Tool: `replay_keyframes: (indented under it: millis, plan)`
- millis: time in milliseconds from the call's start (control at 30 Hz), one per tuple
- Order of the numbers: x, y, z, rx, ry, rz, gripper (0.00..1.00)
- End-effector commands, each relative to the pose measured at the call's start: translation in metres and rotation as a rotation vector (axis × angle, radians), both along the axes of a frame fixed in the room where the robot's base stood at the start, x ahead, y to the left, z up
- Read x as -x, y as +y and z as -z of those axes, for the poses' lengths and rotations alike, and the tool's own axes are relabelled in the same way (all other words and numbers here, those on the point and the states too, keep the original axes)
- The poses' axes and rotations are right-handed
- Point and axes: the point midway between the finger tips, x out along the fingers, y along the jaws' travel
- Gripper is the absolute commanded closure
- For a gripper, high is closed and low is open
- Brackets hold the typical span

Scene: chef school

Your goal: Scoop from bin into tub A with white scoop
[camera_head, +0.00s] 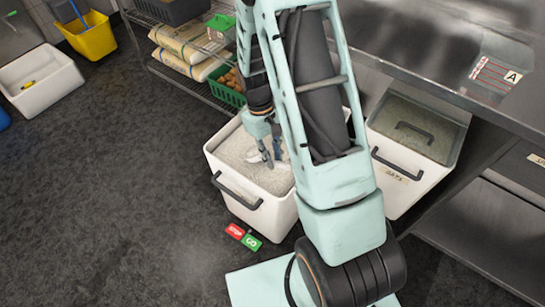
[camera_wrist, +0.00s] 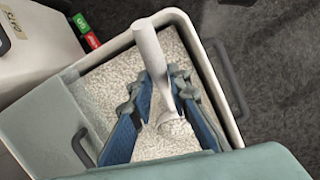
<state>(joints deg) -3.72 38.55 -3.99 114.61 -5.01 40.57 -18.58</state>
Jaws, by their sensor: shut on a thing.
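The bin (camera_head: 222,172) is white and open, nearly full of pale grain, and stands on the floor below my arm. It also fills much of the wrist view (camera_wrist: 203,62). My gripper (camera_head: 268,157) points down into the bin. In the wrist view my gripper (camera_wrist: 160,88) has its blue-padded fingers shut on the white scoop (camera_wrist: 150,48), which stands between them over the grain. How much grain the scoop carries cannot be told. On the steel counter at the right is what looks like a clear tub A (camera_head: 497,72), with red lines and an "A" label.
A lidded bin marked OATS (camera_head: 402,178) stands close on the right, under the counter (camera_head: 450,40). A wire shelf (camera_head: 180,68) with sacks and a green crate is behind. STOP and GO tags (camera_head: 243,237) lie in front. Open floor is at the left.

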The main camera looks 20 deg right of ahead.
Motion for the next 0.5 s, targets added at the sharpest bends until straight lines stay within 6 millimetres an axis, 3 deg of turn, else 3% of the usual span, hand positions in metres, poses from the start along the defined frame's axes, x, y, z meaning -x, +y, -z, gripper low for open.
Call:
replay_keyframes:
  millis: [500]
  plan:
    - [0.003,-0.001,-0.040,0.000,-0.001,0.000,1.00]
